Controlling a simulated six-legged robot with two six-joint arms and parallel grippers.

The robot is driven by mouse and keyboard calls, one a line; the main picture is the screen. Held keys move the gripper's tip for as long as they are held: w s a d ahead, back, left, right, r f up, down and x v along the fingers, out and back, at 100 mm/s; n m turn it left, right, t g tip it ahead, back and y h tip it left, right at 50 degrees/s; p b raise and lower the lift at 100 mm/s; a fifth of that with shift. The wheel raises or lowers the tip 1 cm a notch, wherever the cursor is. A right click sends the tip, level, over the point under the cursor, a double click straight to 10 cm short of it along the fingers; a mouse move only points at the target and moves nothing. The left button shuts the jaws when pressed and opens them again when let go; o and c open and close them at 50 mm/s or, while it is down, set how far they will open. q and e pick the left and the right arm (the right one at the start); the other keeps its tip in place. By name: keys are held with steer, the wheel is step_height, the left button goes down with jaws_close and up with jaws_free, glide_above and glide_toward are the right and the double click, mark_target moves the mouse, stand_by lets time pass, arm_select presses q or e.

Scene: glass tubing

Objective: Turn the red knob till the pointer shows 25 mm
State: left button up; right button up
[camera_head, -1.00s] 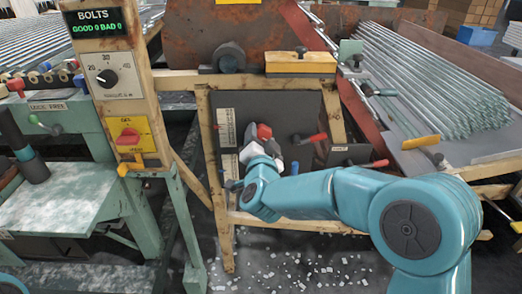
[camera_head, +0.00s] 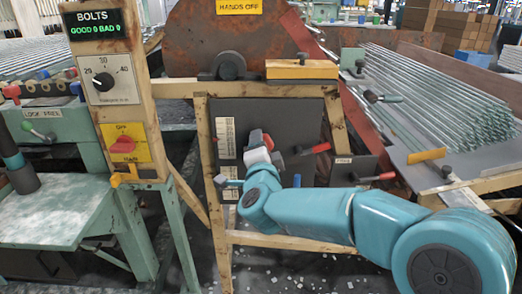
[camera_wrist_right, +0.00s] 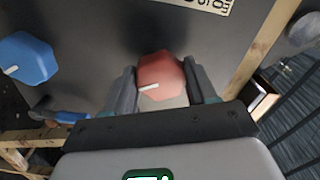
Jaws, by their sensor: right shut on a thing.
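The red knob (camera_head: 267,141) sits on a dark upright panel (camera_head: 290,112) in a wooden frame. In the wrist view the red knob (camera_wrist_right: 160,75) is faceted, with a white line on it, and lies between the two fingers. My right gripper (camera_wrist_right: 163,88) is shut on it; in the head view this gripper (camera_head: 260,156) reaches the knob from below right. A white scale strip (camera_head: 227,138) runs down the panel left of the knob; its end also shows in the wrist view (camera_wrist_right: 205,4). Its pointer and reading cannot be made out. My left gripper is not in view.
A blue knob (camera_wrist_right: 28,58) is near the red one in the wrist view. Red-handled levers (camera_head: 318,148) stick out right of the gripper. A post with a dial (camera_head: 103,82) and red switch (camera_head: 122,144) stands left. Glass tubes (camera_head: 430,100) lie at right.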

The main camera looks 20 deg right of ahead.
steer(key=shift+f, duration=0.15)
steer(key=o, duration=1)
steer(key=shift+o, duration=0.2)
steer(key=p+v, duration=0.2)
steer(key=v, duration=1.4)
steer(key=shift+s, duration=0.2)
